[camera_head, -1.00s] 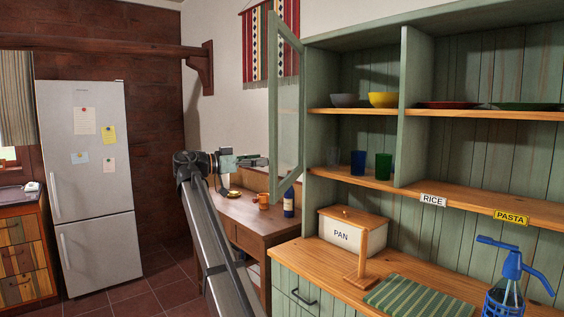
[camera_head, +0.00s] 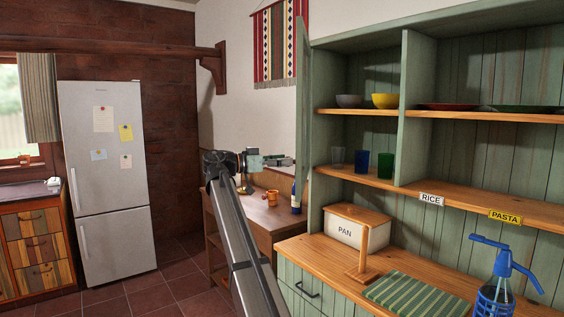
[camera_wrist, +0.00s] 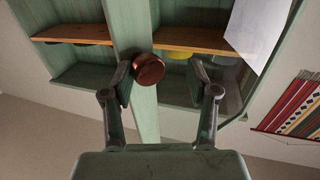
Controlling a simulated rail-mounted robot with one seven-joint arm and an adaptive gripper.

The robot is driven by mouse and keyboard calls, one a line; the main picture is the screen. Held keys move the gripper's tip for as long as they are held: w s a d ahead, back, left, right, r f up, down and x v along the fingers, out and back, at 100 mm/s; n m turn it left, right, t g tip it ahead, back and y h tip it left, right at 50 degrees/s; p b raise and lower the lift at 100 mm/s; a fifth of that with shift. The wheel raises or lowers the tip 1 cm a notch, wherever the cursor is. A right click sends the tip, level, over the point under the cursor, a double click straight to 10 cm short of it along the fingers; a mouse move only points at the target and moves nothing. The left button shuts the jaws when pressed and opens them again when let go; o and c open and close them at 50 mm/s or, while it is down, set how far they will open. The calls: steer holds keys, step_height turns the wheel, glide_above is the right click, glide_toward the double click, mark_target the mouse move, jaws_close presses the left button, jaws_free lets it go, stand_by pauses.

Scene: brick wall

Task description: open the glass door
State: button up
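The glass door of the green cabinet stands swung out at the cabinet's left side. In the head view its green frame (camera_head: 302,110) shows nearly edge-on, so its pane is hardly visible. In the wrist view a round copper-brown knob (camera_wrist: 148,68) sits in front of a green upright frame strip (camera_wrist: 143,115). My gripper (camera_wrist: 160,75) is open, with a finger on each side of the knob. The left fingertip is close to the knob; a clear gap shows on the right. In the head view my gripper (camera_head: 275,161) is small, left of the cabinet.
The cabinet shelves hold bowls (camera_head: 385,100), plates and cups (camera_head: 385,166). A PAN box (camera_head: 343,233) and a blue siphon (camera_head: 497,270) stand on the counter. A wooden table (camera_head: 250,222) with a bottle (camera_head: 296,197) is behind my arm. A fridge (camera_head: 105,180) stands left.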

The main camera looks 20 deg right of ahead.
steer(key=shift+w+a, duration=0.1)
steer(key=shift+a, duration=0.05)
steer(key=w+a+b, duration=0.2)
steer(key=w+a, duration=0.2)
steer(key=a, duration=0.4)
steer(key=w+a+b, duration=0.2)
steer(key=w+a, duration=0.3)
steer(key=a, duration=0.4)
steer(key=shift+w, duration=0.3)
stand_by(1.3)
steer(key=shift+a+b, duration=0.1)
steer(key=shift+b, duration=0.2)
